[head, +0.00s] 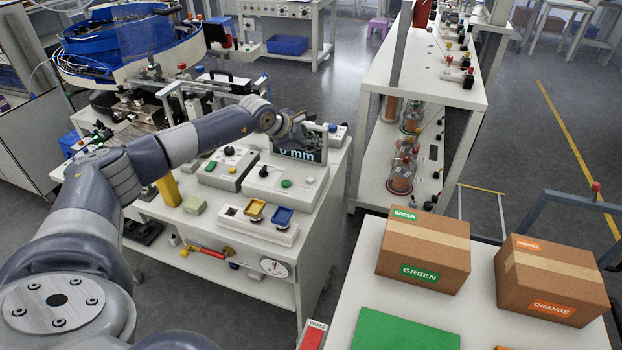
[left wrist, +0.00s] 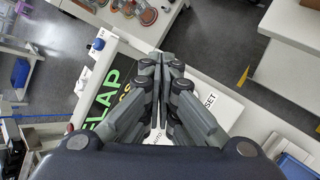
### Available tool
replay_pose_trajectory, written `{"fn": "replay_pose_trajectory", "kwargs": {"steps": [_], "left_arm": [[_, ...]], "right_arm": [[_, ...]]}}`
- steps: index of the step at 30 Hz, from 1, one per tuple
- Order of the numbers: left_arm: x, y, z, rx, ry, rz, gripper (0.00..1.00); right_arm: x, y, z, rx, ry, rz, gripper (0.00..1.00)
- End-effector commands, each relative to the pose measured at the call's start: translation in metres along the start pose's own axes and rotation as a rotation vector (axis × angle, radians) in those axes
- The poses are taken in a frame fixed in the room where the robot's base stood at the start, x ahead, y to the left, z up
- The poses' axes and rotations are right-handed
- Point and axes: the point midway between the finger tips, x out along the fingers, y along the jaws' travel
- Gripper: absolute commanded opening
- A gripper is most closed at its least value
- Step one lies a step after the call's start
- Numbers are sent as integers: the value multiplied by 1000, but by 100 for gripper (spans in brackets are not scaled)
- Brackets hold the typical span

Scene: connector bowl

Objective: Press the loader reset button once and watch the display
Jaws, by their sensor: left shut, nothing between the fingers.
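My left gripper (head: 287,124) is shut and empty at the back of the white bench, by the dark display (head: 305,156). It covers part of the screen, where "mm" can be read. In the left wrist view the shut fingers (left wrist: 160,62) point over a white panel beside the display (left wrist: 97,98), whose green letters "ELAP" show. A label ending in "SET" (left wrist: 210,101) shows right of the fingers. The button itself is hidden or cannot be made out, and I cannot tell whether the fingertips touch anything. My right gripper is not in view.
Two control boxes (head: 285,186) (head: 226,168) with knobs and green buttons stand in front of the display. A fixture with yellow and blue trays (head: 282,217) sits at the bench front. Cartons (head: 424,250) (head: 551,279) stand on a table at right. An aisle separates them.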

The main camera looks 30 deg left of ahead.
Motion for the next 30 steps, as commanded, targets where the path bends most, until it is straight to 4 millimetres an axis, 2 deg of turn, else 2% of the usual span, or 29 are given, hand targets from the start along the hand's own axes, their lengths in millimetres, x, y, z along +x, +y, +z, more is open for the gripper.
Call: {"fn": "replay_pose_trajectory", "kwargs": {"steps": [8,22,30], "left_arm": [[10,-8,-6,-1,-1,-1,0],[55,-40,-39,-2,-2,0,0],[62,-46,-44,-1,-3,0,0]], "right_arm": [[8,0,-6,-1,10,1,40],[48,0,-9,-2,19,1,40],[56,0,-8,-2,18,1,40]]}}
